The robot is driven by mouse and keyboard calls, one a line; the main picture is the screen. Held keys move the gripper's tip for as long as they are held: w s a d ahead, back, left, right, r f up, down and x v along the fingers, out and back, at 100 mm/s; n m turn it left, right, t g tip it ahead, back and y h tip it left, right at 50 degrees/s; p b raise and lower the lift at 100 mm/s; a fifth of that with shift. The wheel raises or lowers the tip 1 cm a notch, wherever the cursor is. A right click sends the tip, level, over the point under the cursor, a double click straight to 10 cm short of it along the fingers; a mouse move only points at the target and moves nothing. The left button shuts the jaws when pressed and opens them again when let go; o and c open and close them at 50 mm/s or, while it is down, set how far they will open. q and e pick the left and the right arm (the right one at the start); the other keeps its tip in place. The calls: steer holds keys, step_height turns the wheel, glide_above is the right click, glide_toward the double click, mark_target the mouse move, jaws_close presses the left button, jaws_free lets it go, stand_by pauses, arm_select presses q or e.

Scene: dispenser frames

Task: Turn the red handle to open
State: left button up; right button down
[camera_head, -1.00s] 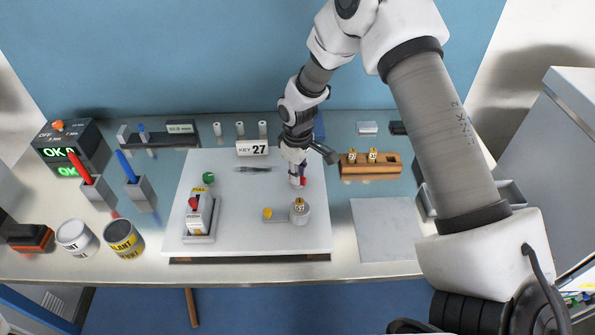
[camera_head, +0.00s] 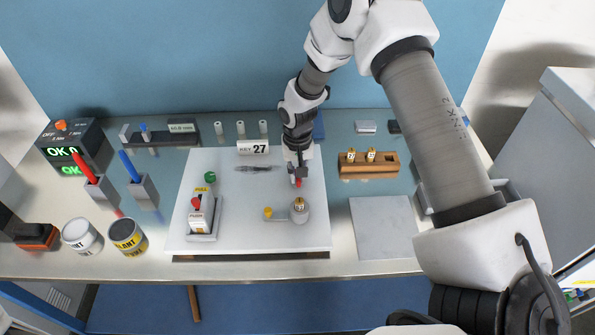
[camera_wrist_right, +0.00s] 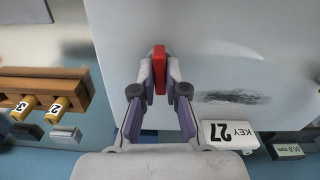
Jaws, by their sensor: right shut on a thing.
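The red handle (camera_wrist_right: 159,70) stands on the white panel (camera_head: 245,225). It shows as a small red piece (camera_head: 298,184) under my right gripper in the head view. My right gripper (camera_head: 296,176) points down at the panel. In the right wrist view its two fingertips (camera_wrist_right: 159,76) are shut on the handle, one on each side. The handle's base is hidden by the fingers. My left gripper is not in view.
A "KEY 27" sign (camera_head: 253,147) stands behind the panel. A grey unit with a red knob (camera_head: 202,222) is on the panel's left. A wooden rack (camera_head: 385,170) with yellow keys is to the right. A bare grey plate (camera_head: 384,228) lies in front of the rack.

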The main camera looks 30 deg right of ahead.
steer(key=shift+r+m, duration=0.1)
steer(key=shift+m, duration=0.4)
steer(key=shift+w, duration=0.1)
steer(key=c, duration=1.2)
jaws_free()
step_height(320, 180, up, 12)
